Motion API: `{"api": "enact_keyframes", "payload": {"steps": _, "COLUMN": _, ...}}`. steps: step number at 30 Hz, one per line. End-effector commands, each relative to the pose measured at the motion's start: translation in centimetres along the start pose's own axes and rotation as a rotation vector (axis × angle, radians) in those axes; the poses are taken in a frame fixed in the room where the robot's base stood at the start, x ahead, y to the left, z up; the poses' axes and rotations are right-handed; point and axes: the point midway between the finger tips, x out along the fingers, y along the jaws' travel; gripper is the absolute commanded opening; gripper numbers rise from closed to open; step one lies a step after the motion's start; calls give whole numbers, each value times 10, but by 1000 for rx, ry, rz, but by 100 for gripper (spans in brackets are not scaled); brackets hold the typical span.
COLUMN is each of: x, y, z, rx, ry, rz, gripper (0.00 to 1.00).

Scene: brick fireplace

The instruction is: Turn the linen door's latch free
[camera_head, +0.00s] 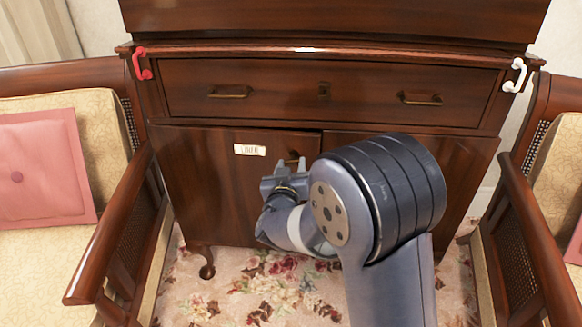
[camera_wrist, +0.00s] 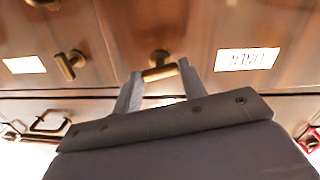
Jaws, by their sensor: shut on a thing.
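The linen door (camera_head: 205,185) is the left door of the dark wooden cabinet, marked by a white label (camera_head: 249,150) reading LINEN. The label also shows at the right of the wrist view (camera_wrist: 247,59), turned upside down. The door's brass latch (camera_wrist: 158,69) lies crosswise between my two fingertips in the wrist view. My gripper (camera_wrist: 161,78) is shut on this latch. In the head view my gripper (camera_head: 287,174) is at the door's upper right, and my arm hides part of the right door (camera_head: 455,165).
A second latch (camera_wrist: 70,64) and label (camera_wrist: 24,65) are on the other door. Above is a drawer with brass pulls (camera_head: 229,91). Armchairs (camera_head: 110,235) (camera_head: 535,235) stand close on both sides.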

Motion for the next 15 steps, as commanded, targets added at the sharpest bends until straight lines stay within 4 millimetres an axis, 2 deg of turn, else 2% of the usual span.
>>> {"api": "enact_keyframes", "payload": {"steps": 4, "x": 0, "y": 0, "z": 1, "rx": 22, "ry": 0, "rz": 0, "gripper": 17}}
{"api": "enact_keyframes", "payload": {"steps": 15, "x": 0, "y": 0, "z": 1, "rx": 236, "ry": 0, "rz": -1, "gripper": 17}}
